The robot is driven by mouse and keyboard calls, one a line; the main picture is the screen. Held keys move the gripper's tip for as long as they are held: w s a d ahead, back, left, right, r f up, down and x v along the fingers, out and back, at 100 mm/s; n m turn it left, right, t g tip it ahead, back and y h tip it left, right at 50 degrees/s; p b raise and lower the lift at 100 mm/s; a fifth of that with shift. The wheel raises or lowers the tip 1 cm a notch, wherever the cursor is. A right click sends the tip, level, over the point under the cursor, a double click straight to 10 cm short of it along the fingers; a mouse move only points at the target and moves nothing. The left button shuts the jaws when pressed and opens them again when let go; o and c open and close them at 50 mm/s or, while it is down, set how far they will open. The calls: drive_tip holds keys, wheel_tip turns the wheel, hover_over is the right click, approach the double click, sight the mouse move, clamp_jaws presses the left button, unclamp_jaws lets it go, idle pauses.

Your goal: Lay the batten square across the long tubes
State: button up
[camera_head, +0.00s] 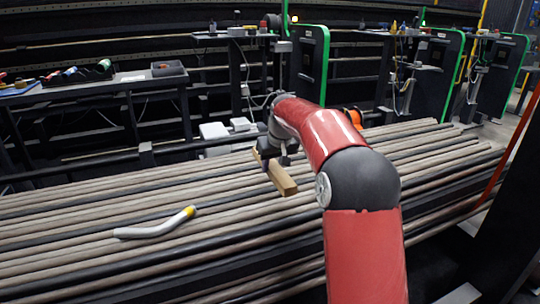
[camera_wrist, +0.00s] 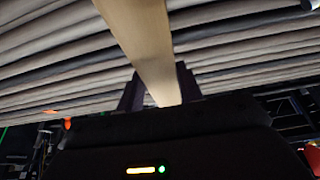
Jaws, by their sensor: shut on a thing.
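The batten (camera_head: 279,178) is a straight light-wood bar. My gripper (camera_head: 263,158) is shut on it and holds it over the long tubes (camera_head: 90,200). In the head view the batten slants from upper left to lower right, crossing the run of the tubes. In the wrist view the batten (camera_wrist: 142,35) passes between the two dark fingers of my gripper (camera_wrist: 160,90), with the tubes (camera_wrist: 60,60) behind it. I cannot tell whether the batten touches the tubes. My red arm hides part of the tubes on the right.
A bent grey piece with a yellow end (camera_head: 155,228) lies on the tubes at left. A dark bench (camera_head: 110,85) with small items stands at the back left. Green-edged machine panels (camera_head: 309,65) stand behind the tubes. The tube tops between batten and bent piece are clear.

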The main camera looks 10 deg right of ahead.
drive_tip(key=shift+s+r, duration=0.1)
drive_tip(key=shift+s, duration=0.05)
drive_tip(key=shift+s, duration=0.1)
drive_tip(key=shift+f, duration=0.25)
drive_tip(key=shift+f+b, duration=2.8)
drive_tip(key=shift+f, duration=1.3)
drive_tip(key=o, duration=1.1)
drive_tip(key=shift+r, duration=0.15)
